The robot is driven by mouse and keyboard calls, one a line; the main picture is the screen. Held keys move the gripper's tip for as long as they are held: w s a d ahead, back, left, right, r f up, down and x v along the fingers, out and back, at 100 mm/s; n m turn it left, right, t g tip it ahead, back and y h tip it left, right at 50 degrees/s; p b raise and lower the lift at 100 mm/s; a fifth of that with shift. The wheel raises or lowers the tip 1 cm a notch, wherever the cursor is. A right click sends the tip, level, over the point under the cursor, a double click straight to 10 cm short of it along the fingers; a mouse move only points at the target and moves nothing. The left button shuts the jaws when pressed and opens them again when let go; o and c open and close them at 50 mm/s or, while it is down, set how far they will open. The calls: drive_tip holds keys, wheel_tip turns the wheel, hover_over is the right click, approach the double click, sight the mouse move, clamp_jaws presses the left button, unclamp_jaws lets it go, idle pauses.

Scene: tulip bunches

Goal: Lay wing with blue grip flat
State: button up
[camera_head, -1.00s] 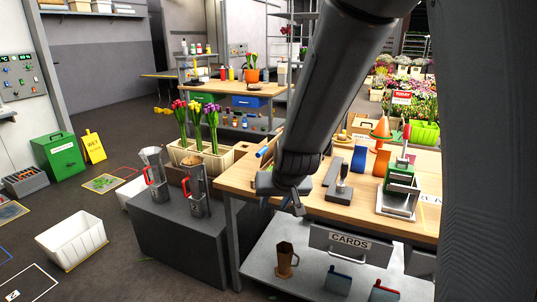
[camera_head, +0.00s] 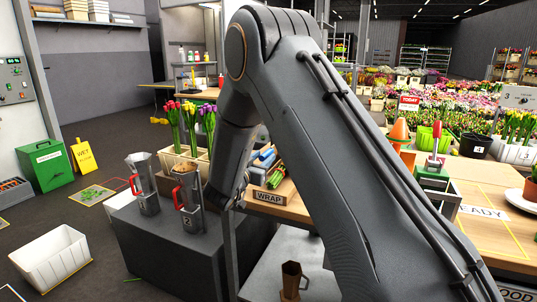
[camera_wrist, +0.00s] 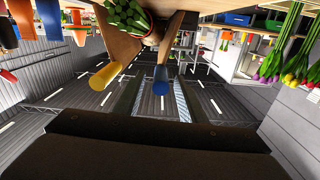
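In the wrist view, which looks upside down, two tan wings spread in a V. One ends in a blue grip (camera_wrist: 160,79), the other in a yellow grip (camera_wrist: 107,74). The wing with the blue grip (camera_wrist: 175,35) looks raised at a slant; its exact angle is unclear. A bunch of green stems (camera_wrist: 126,16) lies between the wings. In the head view my gripper (camera_head: 241,190) is mostly hidden by my arm, near the table's left edge.
The WRAP sign (camera_head: 269,198) is on the table front. Tulips in a cream planter (camera_head: 172,159) stand behind. A white bin (camera_head: 52,260) is on the floor.

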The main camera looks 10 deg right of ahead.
sight(269, 152)
drive_tip(key=shift+x, duration=2.8)
drive_tip(key=shift+a, duration=0.1)
drive_tip(key=shift+c, duration=0.3)
clamp_jaws()
